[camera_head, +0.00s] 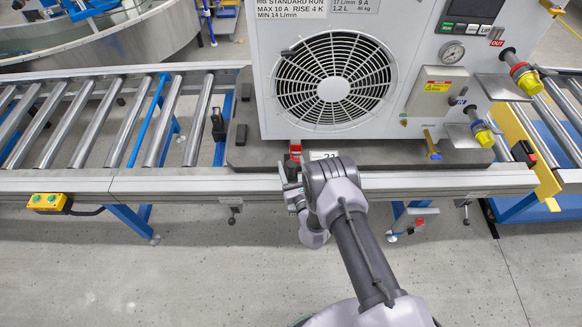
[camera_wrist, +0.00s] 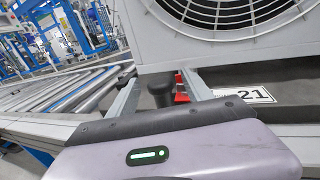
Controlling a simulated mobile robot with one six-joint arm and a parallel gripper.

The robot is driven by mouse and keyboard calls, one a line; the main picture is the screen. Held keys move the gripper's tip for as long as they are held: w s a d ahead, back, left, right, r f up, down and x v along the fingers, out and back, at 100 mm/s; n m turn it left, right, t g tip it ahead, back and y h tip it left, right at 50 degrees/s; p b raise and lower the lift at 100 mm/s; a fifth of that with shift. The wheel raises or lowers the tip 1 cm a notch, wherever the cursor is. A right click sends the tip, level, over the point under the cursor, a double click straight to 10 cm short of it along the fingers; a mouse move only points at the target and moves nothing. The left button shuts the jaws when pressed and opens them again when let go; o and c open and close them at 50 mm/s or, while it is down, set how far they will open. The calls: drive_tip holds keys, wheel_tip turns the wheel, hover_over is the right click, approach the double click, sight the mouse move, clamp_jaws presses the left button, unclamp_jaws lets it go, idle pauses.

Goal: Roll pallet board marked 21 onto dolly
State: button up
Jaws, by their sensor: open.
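The dark pallet board (camera_head: 250,155) lies flat on the roller track and carries a large white pump unit (camera_head: 335,70). A white label reading 21 (camera_wrist: 256,94) is on its front edge; in the head view my arm partly covers this label (camera_head: 322,155). My gripper (camera_head: 290,168) is at the board's front edge, left of the label. In the wrist view its fingers (camera_wrist: 162,92) are apart, with a black upright knob (camera_wrist: 159,88) between them and a red piece (camera_wrist: 181,88) just behind. Whether the fingers touch the knob I cannot tell. I cannot pick out a dolly for certain.
A roller conveyor (camera_head: 110,120) with bare rollers runs left of the board. A yellow bracket (camera_head: 530,155) and more rollers lie to the right. A yellow button box (camera_head: 48,202) hangs on the front rail (camera_head: 150,187). The floor (camera_head: 180,270) in front is clear.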

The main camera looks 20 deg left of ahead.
drive_tip(key=shift+w+a, duration=0.35)
drive_tip(key=shift+w, duration=0.2)
clamp_jaws()
idle(1.0)
